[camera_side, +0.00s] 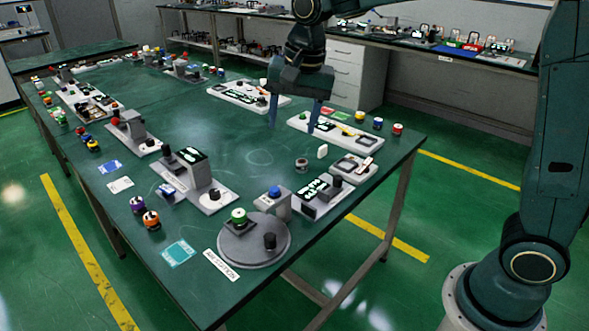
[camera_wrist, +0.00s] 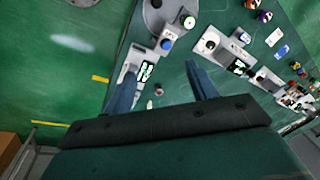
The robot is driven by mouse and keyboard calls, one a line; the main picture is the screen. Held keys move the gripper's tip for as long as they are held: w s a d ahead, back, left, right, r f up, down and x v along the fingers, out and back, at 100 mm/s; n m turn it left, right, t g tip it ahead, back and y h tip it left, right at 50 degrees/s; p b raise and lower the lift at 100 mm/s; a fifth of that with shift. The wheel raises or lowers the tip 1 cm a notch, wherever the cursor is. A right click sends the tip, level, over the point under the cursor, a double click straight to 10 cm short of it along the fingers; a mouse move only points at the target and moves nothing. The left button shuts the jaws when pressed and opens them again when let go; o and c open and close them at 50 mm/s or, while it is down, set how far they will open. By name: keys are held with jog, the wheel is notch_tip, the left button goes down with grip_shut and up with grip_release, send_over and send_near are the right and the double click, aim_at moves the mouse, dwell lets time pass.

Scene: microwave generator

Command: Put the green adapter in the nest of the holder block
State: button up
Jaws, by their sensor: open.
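The green adapter appears to be the small green-topped round piece (camera_side: 239,215) on a grey round plate (camera_side: 228,252) at the front of the table. It also shows at the top of the wrist view (camera_wrist: 188,21). A grey block with a blue top (camera_side: 274,200) stands just behind the plate; I cannot tell whether it is the holder block, and no nest can be made out. My gripper (camera_side: 293,118) is open and empty, fingers pointing down above the far right part of the table, well away from the green piece. The fingers also show in the wrist view (camera_wrist: 161,78).
A grey unit with a lit display (camera_side: 320,196) stands right of the blue-topped block. Another unit with a raised arm (camera_side: 195,180) stands to the left. White trays (camera_side: 335,132) lie near my gripper. The table middle (camera_side: 240,135) is mostly clear. Several small coloured pieces stand along the left edge.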

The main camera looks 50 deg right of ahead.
jog(key=s+d+n+t, duration=0.1)
jog(key=s+n, duration=0.4)
jog(key=s, duration=0.7)
jog(key=s+d+n+t, duration=0.2)
jog(key=s+d+n, duration=0.2)
jog(key=s, duration=0.9)
jog(key=shift+s+d+n, duration=0.15)
jog(key=shift+n, duration=0.25)
jog(key=shift+o, duration=0.4)
